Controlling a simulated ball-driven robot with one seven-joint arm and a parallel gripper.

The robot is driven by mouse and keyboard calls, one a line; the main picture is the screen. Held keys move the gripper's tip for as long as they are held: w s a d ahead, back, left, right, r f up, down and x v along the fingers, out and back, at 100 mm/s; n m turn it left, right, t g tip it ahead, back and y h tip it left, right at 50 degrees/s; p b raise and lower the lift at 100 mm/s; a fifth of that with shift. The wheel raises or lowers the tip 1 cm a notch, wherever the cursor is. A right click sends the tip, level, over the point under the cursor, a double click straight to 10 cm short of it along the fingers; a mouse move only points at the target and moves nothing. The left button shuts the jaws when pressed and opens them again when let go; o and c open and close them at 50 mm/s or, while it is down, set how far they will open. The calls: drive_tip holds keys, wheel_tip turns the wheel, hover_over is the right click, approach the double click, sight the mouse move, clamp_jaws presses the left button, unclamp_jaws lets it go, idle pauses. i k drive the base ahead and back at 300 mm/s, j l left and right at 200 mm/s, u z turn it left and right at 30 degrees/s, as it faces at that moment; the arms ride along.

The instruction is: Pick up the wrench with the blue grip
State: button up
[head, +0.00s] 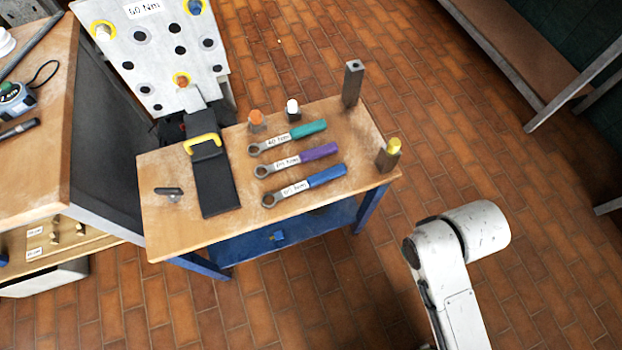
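The wrench with the blue grip (326,175) lies flat on the small wooden-topped table (233,224), nearest the front edge of three wrenches. Its ring end points left and its blue grip points right, with a white label between them. The wrench with the purple grip (318,152) lies just behind it, and the wrench with the teal grip (308,129) lies behind that. My white arm shows at the lower right, over the floor and apart from the table. My gripper is not in view.
A black holder with a yellow handle (203,143) stands left of the wrenches. A tall grey post (352,84) and a yellow-topped block (389,153) stand at the table's right edge. A flange plate (160,55) rises behind. Brick floor (480,150) is clear to the right.

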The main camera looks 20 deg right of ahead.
sight(312, 181)
drive_tip(key=u, duration=0.6)
drive_tip(key=l+u, duration=0.3)
drive_tip(key=l, duration=0.5)
drive_tip(key=l+u, duration=0.3)
drive_tip(key=l, duration=1.1)
